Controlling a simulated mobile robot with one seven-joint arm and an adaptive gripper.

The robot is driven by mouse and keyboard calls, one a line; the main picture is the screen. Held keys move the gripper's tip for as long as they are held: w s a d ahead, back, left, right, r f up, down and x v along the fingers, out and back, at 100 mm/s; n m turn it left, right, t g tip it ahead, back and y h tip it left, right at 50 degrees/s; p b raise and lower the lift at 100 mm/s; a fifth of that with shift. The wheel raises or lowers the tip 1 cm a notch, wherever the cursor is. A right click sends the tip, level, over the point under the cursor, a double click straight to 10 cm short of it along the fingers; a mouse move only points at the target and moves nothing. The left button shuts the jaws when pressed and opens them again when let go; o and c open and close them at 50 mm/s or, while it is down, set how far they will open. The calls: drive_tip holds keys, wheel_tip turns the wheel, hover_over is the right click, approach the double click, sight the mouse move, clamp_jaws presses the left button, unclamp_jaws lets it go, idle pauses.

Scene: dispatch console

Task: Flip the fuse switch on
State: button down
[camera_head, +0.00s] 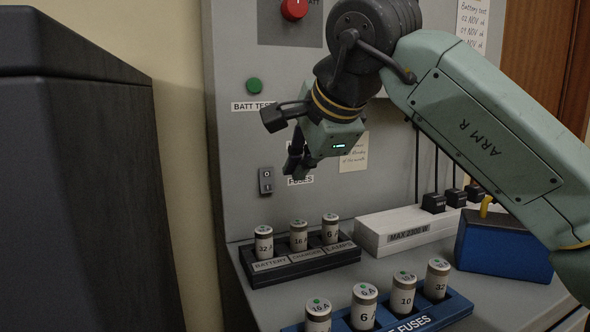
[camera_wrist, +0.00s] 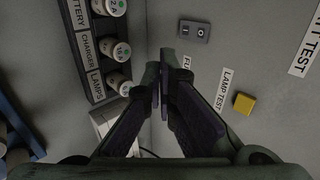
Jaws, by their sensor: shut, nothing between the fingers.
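The fuse switch (camera_head: 265,181) is a small dark grey rocker marked 0 and 1 on the grey panel, left of the "FUSES" label. It also shows in the wrist view (camera_wrist: 194,31), beyond my fingertips and up to the right. Which side of the rocker is pressed is too small to tell. My gripper (camera_head: 294,172) is shut and empty, in front of the panel just right of the switch in the head view. In the wrist view its fingertips (camera_wrist: 162,78) meet near the "FUSES" label, which they partly hide. They appear apart from the switch.
Below the switch, a black fuse holder (camera_head: 300,269) carries 3 fuses. A blue fuse tray (camera_head: 450,308) stands in front. A white power strip (camera_head: 405,229) and a blue box (camera_head: 500,250) are at right. A green button (camera_head: 254,86) and a yellow button (camera_wrist: 244,103) are on the panel.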

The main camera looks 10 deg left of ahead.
sight(275, 191)
drive_tip(key=x, duration=0.3)
drive_tip(key=r+p+x, duration=0.1)
drive_tip(key=x, duration=0.3)
drive_tip(key=w+x, duration=0.1)
drive_tip(key=x, duration=0.2)
drive_tip(key=shift+w+a, duration=0.2)
drive_tip(key=shift+a, duration=0.25)
drive_tip(key=shift+w+a+f, duration=0.1)
drive_tip(key=shift+w+a, duration=0.1)
drive_tip(key=shift+w, duration=0.2)
drive_tip(key=b, duration=0.1)
drive_tip(key=f+t+b, duration=0.1)
drive_tip(key=b, duration=0.1)
drive_tip(key=shift+w+a+f, duration=0.2)
drive_tip(key=shift+w, duration=0.1)
drive_tip(key=shift+r+y+p, duration=0.3)
drive_tip(key=shift+r+p, duration=0.05)
drive_tip(key=shift+r, duration=0.2)
